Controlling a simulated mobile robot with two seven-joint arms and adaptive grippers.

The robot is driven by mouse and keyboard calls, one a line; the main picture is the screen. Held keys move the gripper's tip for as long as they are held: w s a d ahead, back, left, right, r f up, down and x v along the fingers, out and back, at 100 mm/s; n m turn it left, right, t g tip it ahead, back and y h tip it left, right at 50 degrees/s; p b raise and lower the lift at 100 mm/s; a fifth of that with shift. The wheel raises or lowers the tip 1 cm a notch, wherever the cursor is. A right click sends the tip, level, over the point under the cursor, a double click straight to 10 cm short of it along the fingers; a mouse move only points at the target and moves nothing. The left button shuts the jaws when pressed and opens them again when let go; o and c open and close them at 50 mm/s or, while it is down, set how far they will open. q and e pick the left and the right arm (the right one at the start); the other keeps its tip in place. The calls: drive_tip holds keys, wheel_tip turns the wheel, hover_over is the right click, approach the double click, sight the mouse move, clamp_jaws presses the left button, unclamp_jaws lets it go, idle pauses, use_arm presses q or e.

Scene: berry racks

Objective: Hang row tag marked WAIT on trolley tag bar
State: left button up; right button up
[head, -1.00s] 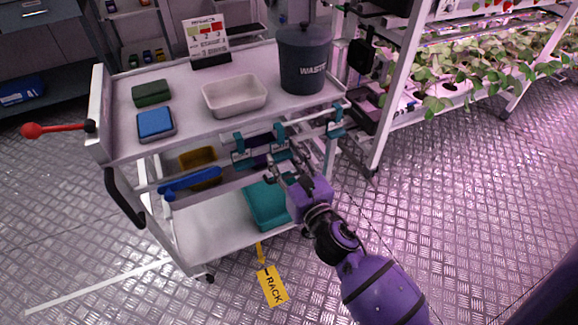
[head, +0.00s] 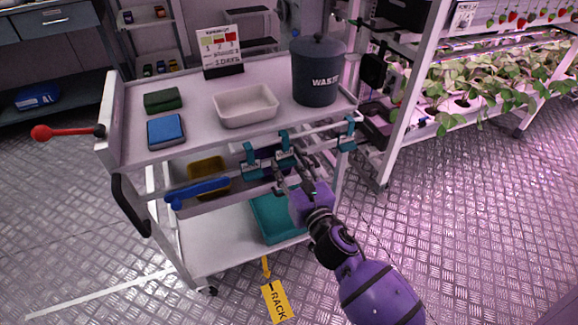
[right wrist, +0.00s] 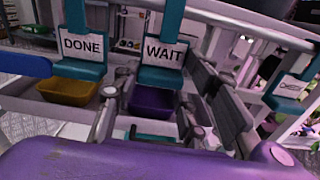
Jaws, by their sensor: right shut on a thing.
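The WAIT tag (right wrist: 163,55), a teal hook tag with a white label, is between the fingers of my right gripper (right wrist: 158,100) in the right wrist view. In the head view my right gripper (head: 290,178) is at the trolley's front side, shut on this tag (head: 285,160). The tag's hook is at the white tag bar (head: 318,131); I cannot tell whether its weight rests there. The DONE tag (right wrist: 82,50) hangs to its left and another teal tag (right wrist: 290,88) to its right. My left gripper is out of view.
The trolley top (head: 190,92) holds a waste bin (head: 318,75), a white tray (head: 245,118), a sign and two small blocks. A blue bar (head: 200,190) is left of the tags. A yellow RACK tag (head: 275,300) hangs below. Plant racks stand at the right.

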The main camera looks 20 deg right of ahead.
drive_tip(key=o, duration=1.1)
drive_tip(key=shift+o, duration=0.2)
drive_tip(key=shift+s, duration=0.3)
drive_tip(key=s, duration=1.1)
drive_tip(key=shift+s+d, duration=0.2)
